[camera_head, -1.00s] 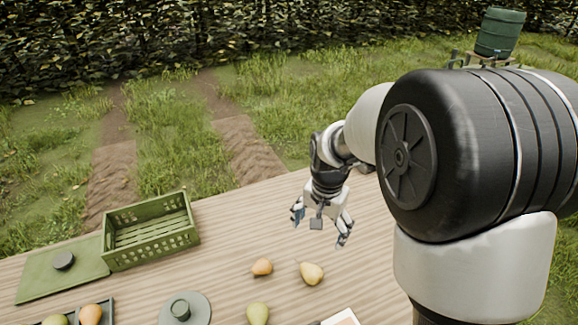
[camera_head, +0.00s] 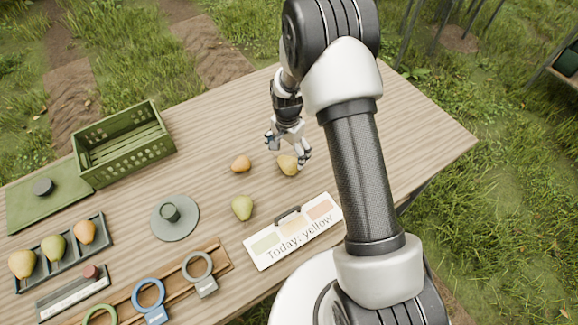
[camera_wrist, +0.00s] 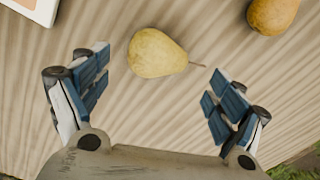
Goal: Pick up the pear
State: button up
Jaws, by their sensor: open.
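Three loose pears lie on the wooden table: a yellow pear (camera_head: 288,166), an orange pear (camera_head: 241,164) to its left and a green pear (camera_head: 243,207) nearer the front. My gripper (camera_head: 288,150) is open and empty, just above and behind the yellow pear in the head view, partly overlapping it. In the wrist view, the yellow pear (camera_wrist: 157,53) lies on its side, its stem pointing right. It sits ahead of my spread fingers (camera_wrist: 158,78), roughly centred between them and not gripped. The orange pear (camera_wrist: 272,14) shows at the top right there.
A sign (camera_head: 292,231) reads "Today: yellow". An empty green crate (camera_head: 148,152) stands at the back left. A dark tray (camera_head: 75,262) with three pears, a round grey disc (camera_head: 188,225) and several rings on a wooden rack (camera_head: 223,262) lie front left. Table right of the yellow pear is clear.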

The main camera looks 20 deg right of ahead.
aim_at(288, 158)
jog(key=f+b, duration=0.1)
jog(key=f, duration=0.2)
jog(key=f+b, duration=0.1)
jog(key=f, duration=0.2)
jog(key=shift+s+f, duration=0.2)
jog(key=shift+f, duration=0.05)
jog(key=shift+r, duration=0.1)
jog(key=c, duration=1.2)
jog(key=shift+c, duration=0.3)
jog(key=shift+r, duration=0.15)
